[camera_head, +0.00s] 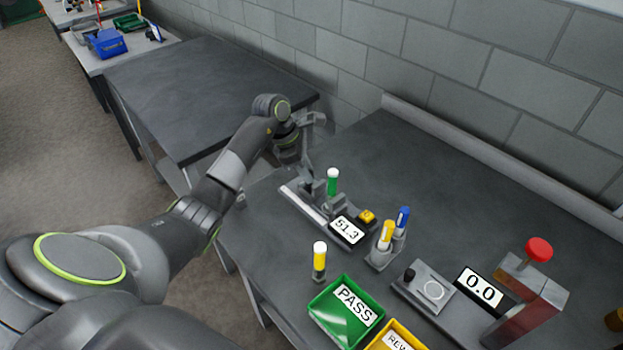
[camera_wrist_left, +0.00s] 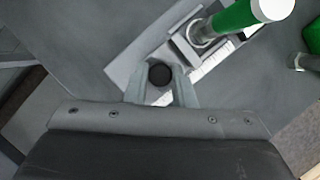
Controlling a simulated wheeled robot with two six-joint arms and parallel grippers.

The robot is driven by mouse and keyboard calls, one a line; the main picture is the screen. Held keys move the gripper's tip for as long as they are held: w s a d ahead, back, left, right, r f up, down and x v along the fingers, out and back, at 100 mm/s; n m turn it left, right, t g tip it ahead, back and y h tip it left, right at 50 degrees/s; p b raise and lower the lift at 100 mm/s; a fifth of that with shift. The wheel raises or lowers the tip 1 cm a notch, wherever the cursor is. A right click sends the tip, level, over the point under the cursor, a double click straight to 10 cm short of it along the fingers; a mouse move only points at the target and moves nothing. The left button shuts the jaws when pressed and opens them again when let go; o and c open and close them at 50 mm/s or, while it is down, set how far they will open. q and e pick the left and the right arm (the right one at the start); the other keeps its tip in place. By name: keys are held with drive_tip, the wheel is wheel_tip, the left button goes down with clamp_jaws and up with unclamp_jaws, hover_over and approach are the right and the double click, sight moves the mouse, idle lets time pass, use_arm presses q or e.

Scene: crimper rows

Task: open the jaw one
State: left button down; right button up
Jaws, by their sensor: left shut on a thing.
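A measuring gauge with a pale rail (camera_head: 303,201) stands on the dark bench, its display (camera_head: 347,230) reading 51.3. A green tube with a white cap (camera_head: 333,182) stands upright at its jaws; it also shows in the left wrist view (camera_wrist_left: 235,16). My left gripper (camera_head: 306,172) reaches down at the rail's far end. In the left wrist view its two fingers (camera_wrist_left: 160,78) are shut on a round black knob (camera_wrist_left: 160,74) beside the rail. The arm and fingers partly hide the jaw. My right gripper is not in view.
A yellow button (camera_head: 367,216) sits beside the display. A yellow tube (camera_head: 319,260) stands near the green PASS tray (camera_head: 335,325). A holder with yellow and blue tubes (camera_head: 383,257) and a press with a red knob (camera_head: 539,249) stand to the right. The bench's back is clear.

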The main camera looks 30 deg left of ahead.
use_arm(q)
drive_tip(key=shift+a, duration=0.15)
drive_tip(key=c, duration=1.5)
unclamp_jaws()
drive_tip(key=b+v, duration=0.2)
drive_tip(key=v, duration=1.5)
drive_tip(key=shift+r+b, duration=0.25)
drive_tip(key=shift+b, duration=0.05)
drive_tip(key=shift+a, duration=0.1)
